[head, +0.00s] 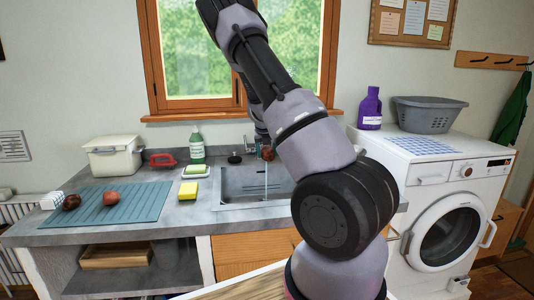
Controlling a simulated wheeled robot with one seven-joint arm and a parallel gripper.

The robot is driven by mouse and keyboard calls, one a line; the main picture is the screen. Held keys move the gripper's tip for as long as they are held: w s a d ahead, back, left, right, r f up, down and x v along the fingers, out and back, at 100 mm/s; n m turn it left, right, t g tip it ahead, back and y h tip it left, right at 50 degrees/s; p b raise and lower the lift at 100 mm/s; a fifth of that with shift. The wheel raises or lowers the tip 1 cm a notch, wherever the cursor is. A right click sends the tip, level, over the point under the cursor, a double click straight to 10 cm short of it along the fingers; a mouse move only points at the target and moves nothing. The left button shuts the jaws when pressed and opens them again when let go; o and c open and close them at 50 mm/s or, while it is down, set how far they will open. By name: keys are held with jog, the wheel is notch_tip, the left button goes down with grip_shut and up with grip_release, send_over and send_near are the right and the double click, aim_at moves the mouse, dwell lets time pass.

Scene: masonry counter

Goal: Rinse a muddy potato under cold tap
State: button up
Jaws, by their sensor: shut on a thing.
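My gripper (262,138) is over the back of the sink, small and partly hidden by my arm. It is shut on a reddish-brown potato (267,153), held above the steel sink basin (240,181). A thin pale stream of water (266,178) runs down below the potato into the basin. The tap itself is hard to make out behind my arm. Two more potatoes, a dark one (71,202) and a reddish-brown one (110,198), lie on the blue-green ribbed mat (140,203) at the left.
A yellow sponge (189,191), a soap dish (197,171) and a green bottle (197,149) stand left of the sink. A white lidded bin (114,160) and a red brush (162,159) are behind the mat. A washing machine (413,188) stands at the right.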

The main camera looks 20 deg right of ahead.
aim_at(267, 159)
jog(key=shift+d, duration=0.1)
dwell(0.3)
jog(key=shift+s+d, duration=0.35)
jog(key=shift+d, duration=0.05)
jog(key=shift+w+a, duration=0.15)
jog(key=shift+a, duration=0.05)
jog(key=shift+w+a, duration=0.2)
jog(key=shift+a, duration=0.05)
jog(key=shift+d, duration=0.1)
dwell(0.4)
jog(key=shift+s+d, duration=0.3)
jog(key=shift+d, duration=0.05)
jog(key=shift+s, duration=0.1)
jog(key=shift+s+a, duration=0.75)
jog(key=shift+s, duration=0.3)
jog(key=shift+s+a, duration=0.8)
jog(key=shift+s, duration=0.3)
jog(key=shift+s+a, duration=0.75)
jog(key=shift+s, duration=0.3)
